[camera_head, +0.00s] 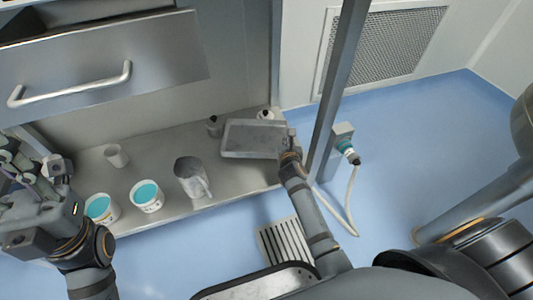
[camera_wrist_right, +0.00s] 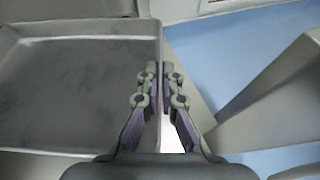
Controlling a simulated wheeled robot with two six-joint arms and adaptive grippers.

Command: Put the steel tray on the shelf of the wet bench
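The steel tray (camera_head: 252,141) is a shallow grey rectangular pan at the right end of the wet bench's low steel shelf (camera_head: 150,208). It looks level; whether its bottom touches the shelf is hard to tell. My right gripper (camera_head: 291,150) is at the tray's right side. In the right wrist view, the tray (camera_wrist_right: 80,85) fills the left, and the fingers of my right gripper (camera_wrist_right: 160,72) are closed around its right rim. My left gripper (camera_head: 35,165) is at the far left with its fingers spread, apparently empty, over the shelf's left end.
Small bottles (camera_head: 214,126) (camera_head: 266,114) are behind the tray. A metal post (camera_head: 340,85) rises right of it. A drawer (camera_head: 110,65) overhangs the left.

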